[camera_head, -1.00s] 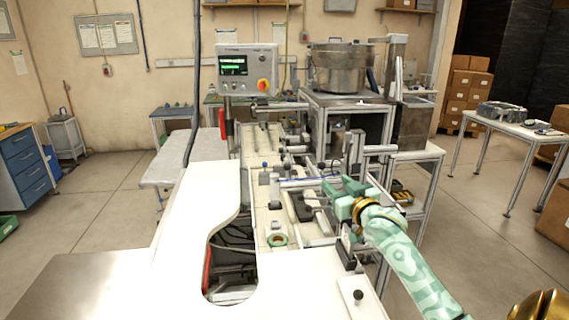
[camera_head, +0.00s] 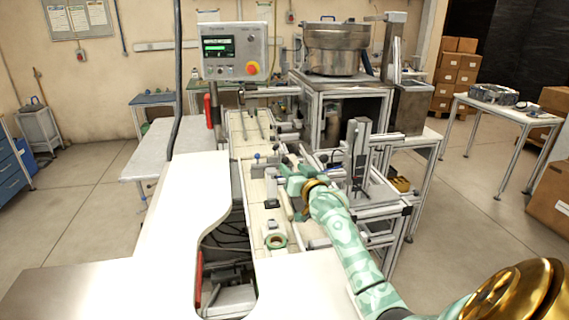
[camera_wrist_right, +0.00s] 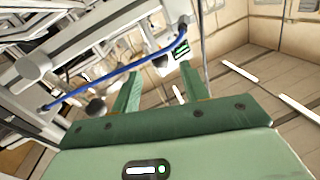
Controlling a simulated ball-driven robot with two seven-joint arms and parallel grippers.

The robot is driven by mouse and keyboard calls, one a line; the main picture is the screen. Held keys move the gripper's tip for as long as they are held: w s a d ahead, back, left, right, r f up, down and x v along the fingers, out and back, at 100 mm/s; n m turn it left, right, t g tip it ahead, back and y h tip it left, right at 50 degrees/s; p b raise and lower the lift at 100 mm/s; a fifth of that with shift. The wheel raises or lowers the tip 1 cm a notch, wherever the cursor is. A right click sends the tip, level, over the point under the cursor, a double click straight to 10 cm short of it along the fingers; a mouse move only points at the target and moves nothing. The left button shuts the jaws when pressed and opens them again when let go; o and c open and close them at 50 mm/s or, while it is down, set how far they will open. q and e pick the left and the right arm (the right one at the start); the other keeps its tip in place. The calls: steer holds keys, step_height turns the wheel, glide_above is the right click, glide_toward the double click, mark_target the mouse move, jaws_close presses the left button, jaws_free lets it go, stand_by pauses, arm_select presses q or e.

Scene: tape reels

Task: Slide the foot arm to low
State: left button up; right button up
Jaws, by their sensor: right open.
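My right gripper (camera_head: 286,170) reaches over the narrow machine bed in the head view, among its rails and small knobs. In the right wrist view its two green fingers (camera_wrist_right: 158,72) stand apart with nothing clearly held between them. A blue rod or hose (camera_wrist_right: 120,68) runs slantwise beyond the fingers, and a dark round knob (camera_wrist_right: 96,107) shows left of the left finger. I cannot tell for sure which of these parts is the foot arm; my gripper and forearm hide some of the bed. My left gripper is not in view.
A white worktop (camera_head: 180,215) with a curved cutout lies left of the bed. A tape reel (camera_head: 275,240) sits at the bed's near end. An upright post (camera_head: 358,155) stands just right of my gripper. A control panel (camera_head: 235,50) rises behind, beside a steel bowl (camera_head: 336,50).

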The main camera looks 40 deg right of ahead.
mark_target(287, 163)
steer(key=b+x, duration=0.1)
steer(key=x, duration=0.4)
steer(key=shift+f, duration=0.1)
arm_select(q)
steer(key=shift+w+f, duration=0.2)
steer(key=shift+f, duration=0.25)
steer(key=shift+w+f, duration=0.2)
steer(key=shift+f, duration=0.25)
arm_select(e)
steer(key=shift+w+d, duration=0.25)
steer(key=shift+w, duration=0.4)
